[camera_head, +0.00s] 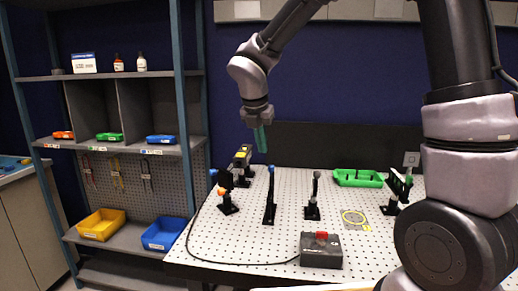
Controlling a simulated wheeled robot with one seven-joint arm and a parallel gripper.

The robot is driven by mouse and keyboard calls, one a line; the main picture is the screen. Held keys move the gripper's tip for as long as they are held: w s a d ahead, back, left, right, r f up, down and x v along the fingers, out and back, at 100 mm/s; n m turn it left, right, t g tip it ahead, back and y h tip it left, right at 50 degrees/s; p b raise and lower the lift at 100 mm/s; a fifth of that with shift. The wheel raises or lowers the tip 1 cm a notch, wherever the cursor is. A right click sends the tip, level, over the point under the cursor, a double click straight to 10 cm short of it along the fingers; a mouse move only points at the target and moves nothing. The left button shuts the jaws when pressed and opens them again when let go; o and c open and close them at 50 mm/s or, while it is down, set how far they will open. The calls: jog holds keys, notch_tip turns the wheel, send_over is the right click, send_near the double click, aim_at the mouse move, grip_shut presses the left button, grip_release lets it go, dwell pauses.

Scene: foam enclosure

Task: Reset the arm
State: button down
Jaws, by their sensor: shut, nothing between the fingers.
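My arm (463,130) rises at the right and arches over toward the upper middle of the view. My gripper (261,140) hangs from its wrist (256,108) and points down above the back left part of the perforated table (285,238). Its greenish fingers look closed together, with nothing seen between them. The gripper is apart from the table and from the devices standing below it.
Black optical mounts (269,200) stand on the table, with a black device (241,165) at its back left. A green tray (358,178) and a grey box with a red switch (321,250) also lie there. Shelves with bins (102,224) stand at left.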

jog(key=s+d+r+m+t+y, duration=0.1)
jog(key=s+d+r+m, duration=0.3)
jog(key=d+m, duration=0.3)
jog(key=s+d+r+m+t+y, duration=0.1)
jog(key=s+d+r+m, duration=0.3)
jog(key=m, duration=1.2)
jog(key=s+d+r+m+t+y, duration=0.1)
jog(key=s+d+r+m+y, duration=0.1)
jog(key=s+d+r+m, duration=0.3)
jog(key=s+d+m, duration=0.4)
jog(key=m, duration=0.3)
jog(key=shift+d, duration=0.3)
jog(key=shift+r, duration=0.1)
